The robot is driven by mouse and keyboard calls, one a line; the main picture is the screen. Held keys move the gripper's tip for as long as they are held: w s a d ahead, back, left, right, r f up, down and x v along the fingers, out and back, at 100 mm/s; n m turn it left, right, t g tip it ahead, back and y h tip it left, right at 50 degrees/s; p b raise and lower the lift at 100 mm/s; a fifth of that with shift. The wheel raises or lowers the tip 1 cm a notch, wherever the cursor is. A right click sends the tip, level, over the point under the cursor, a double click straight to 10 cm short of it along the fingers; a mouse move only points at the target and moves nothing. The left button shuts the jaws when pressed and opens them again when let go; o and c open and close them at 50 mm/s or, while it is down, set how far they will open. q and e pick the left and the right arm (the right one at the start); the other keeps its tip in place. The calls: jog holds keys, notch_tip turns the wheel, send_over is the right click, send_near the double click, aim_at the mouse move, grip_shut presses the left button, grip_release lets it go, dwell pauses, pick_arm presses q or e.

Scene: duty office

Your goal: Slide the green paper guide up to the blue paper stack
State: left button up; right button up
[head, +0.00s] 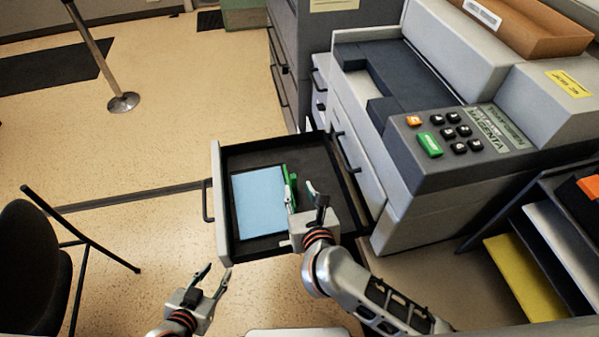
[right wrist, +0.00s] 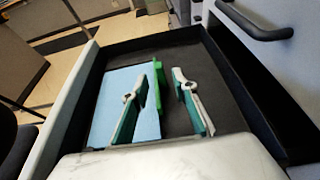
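The blue paper stack (head: 258,203) lies flat in the left part of an open drawer in the head view, and it also shows in the right wrist view (right wrist: 112,92). The green paper guide (head: 288,174) stands upright along the stack's right edge; in the right wrist view the guide (right wrist: 159,82) shows between my fingers. I cannot tell whether it touches the paper. My right gripper (head: 304,193) is open above the drawer, its fingers hiding part of the guide. My left gripper (head: 213,278) is open and empty, low in front of the drawer.
The grey machine (head: 420,195) with a button panel stands at right. A tray rack (head: 540,240) is at far right, a dark chair (head: 30,260) at left.

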aim_at(294, 180)
jog(key=shift+x, duration=3.9)
jog(key=shift+a, duration=0.1)
grip_shut()
